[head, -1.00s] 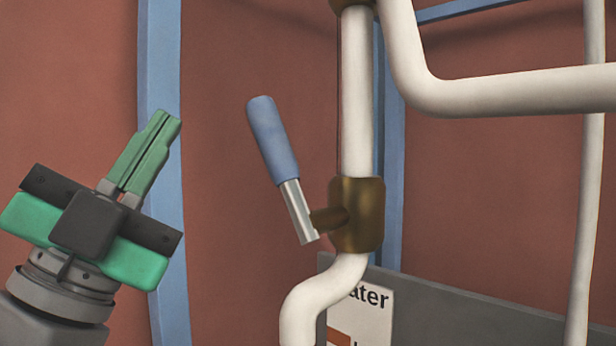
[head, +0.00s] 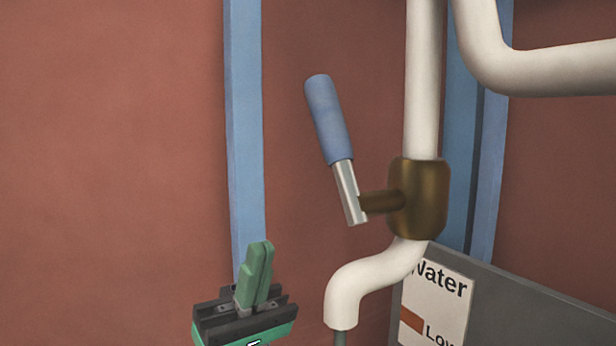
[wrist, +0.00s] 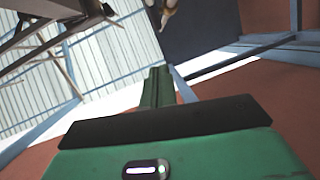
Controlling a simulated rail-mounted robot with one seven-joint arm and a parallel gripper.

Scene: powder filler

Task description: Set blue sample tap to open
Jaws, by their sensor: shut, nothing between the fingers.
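The blue sample tap is a lever with a blue grip (head: 328,117) on a silver shank, joined by a brass stem to a brass valve body (head: 419,197) on a white pipe. In the head view the lever points up and leans left. My gripper (head: 259,262) is at the bottom of the head view, below and left of the lever and apart from it. Its green fingers are together with nothing between them. In the wrist view the closed fingers (wrist: 158,85) point up. I cannot clearly make out the tap in the wrist view.
White pipes (head: 422,90) run beside and above the valve, and the lower one (head: 365,280) bends down left. A grey panel with a Water sign (head: 438,300) stands at lower right. A blue upright post (head: 244,130) is left of the lever. The space left of the lever is clear.

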